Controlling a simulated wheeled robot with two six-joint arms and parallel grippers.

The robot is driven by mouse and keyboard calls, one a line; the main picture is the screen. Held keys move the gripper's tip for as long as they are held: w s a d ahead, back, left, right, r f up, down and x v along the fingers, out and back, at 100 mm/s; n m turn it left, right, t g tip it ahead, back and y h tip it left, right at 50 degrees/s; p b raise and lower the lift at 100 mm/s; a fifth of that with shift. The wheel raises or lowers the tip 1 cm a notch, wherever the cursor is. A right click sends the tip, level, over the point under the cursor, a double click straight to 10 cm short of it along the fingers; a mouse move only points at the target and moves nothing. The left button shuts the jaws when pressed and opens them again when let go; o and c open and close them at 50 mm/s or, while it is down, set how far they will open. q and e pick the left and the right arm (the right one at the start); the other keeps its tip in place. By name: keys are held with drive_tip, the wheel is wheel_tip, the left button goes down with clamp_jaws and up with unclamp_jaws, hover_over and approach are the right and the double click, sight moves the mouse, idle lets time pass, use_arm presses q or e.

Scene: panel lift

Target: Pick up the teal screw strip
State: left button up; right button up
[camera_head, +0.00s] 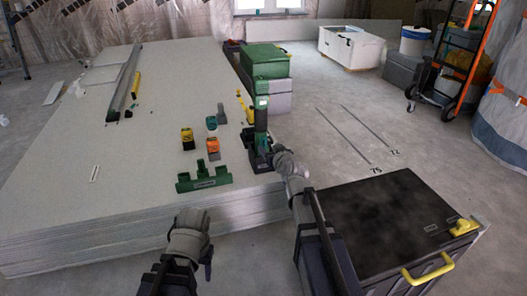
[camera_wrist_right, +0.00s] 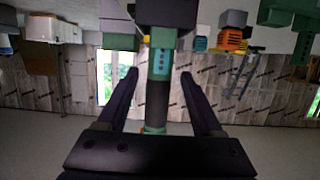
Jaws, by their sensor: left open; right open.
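A small teal piece (camera_head: 211,122), which appears to be the teal screw strip, stands on the pale panel stack behind an orange piece (camera_head: 213,146). A teal piece also shows small in the right wrist view (camera_wrist_right: 200,43). My right gripper (camera_head: 268,152) is right of these pieces, at an upright green and dark tool (camera_head: 261,118). In the right wrist view its open fingers (camera_wrist_right: 158,88) stand on both sides of the tool, with gaps showing. My left gripper (camera_head: 190,220) is open and empty in front of the stack's near edge, away from the pieces; its fingertips are hard to make out.
A yellow piece (camera_head: 187,138) stands left of the orange one. A green holder (camera_head: 204,180) lies near the panel stack's (camera_head: 75,200) front edge. A green case (camera_head: 266,62) stands behind the tool. A black-topped cart (camera_head: 395,215) stands at the right. Floor beyond it is mostly clear.

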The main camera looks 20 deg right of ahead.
sight(264, 141)
drive_tip(key=shift+r+b+x, duration=0.2)
drive_tip(key=shift+x, duration=1.15)
drive_tip(key=shift+r+b+x, duration=0.15)
drive_tip(key=shift+r+x, duration=0.05)
drive_tip(key=shift+x, duration=1.15)
drive_tip(key=shift+a+r, duration=0.1)
clamp_jaws()
